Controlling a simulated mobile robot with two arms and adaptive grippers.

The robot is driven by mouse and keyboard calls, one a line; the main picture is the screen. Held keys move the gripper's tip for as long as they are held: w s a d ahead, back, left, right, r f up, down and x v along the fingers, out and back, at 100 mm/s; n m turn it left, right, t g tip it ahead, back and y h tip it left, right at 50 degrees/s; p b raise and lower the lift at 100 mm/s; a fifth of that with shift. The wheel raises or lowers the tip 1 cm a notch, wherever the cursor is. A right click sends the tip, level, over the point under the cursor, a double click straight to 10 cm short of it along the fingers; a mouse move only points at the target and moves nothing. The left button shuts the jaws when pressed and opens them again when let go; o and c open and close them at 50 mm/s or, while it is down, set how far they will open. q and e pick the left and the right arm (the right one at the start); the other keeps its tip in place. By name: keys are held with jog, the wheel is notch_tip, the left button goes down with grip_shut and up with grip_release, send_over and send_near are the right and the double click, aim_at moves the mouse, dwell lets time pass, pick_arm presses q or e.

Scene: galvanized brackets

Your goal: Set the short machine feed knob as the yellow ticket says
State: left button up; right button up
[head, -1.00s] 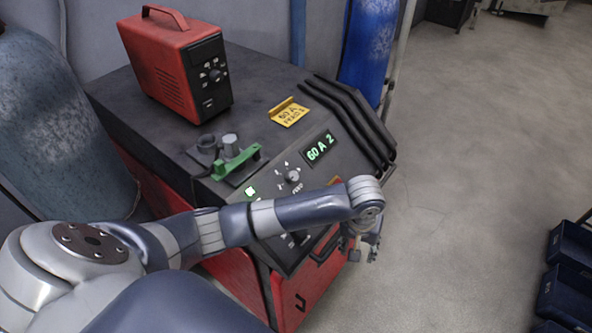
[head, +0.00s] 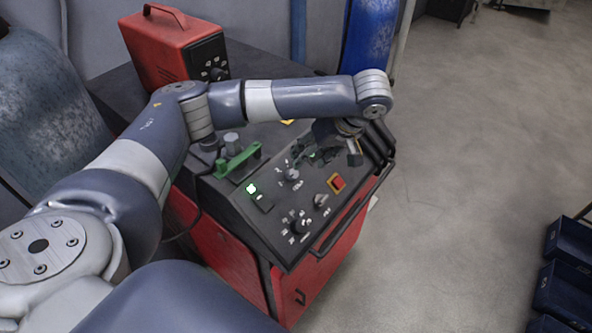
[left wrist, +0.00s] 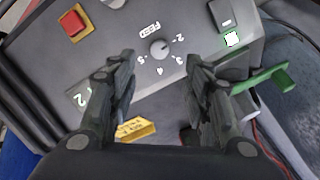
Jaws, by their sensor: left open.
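The feed knob (head: 291,175), a small grey dial, is on the sloped black panel of the wide red machine. In the left wrist view the knob (left wrist: 159,47) has "FEED" and numbers 2 to 5 around it; its exact setting is too small to read surely. My left gripper (head: 334,154) is open over the panel, to the right of the knob in the head view. In the left wrist view its fingers (left wrist: 161,68) are spread and empty, with the knob just beyond their tips. The yellow ticket (left wrist: 135,129) is partly hidden by the gripper, its writing unreadable.
The panel also has a red button (head: 337,182), a lower dial (head: 299,226) and a lit switch (head: 251,188). A green clamp (head: 237,161) and red box unit (head: 172,52) stand on top.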

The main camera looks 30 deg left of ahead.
aim_at(294, 173)
pick_arm(q)
jog(key=p+x, duration=0.2)
jog(key=x, duration=0.6)
jog(key=shift+a+f+p, duration=0.15)
jog(key=shift+p, duration=0.2)
jog(key=shift+a+f, duration=0.1)
jog(key=shift+f, duration=0.35)
jog(key=shift+c, duration=0.2)
jog(key=c, duration=1)
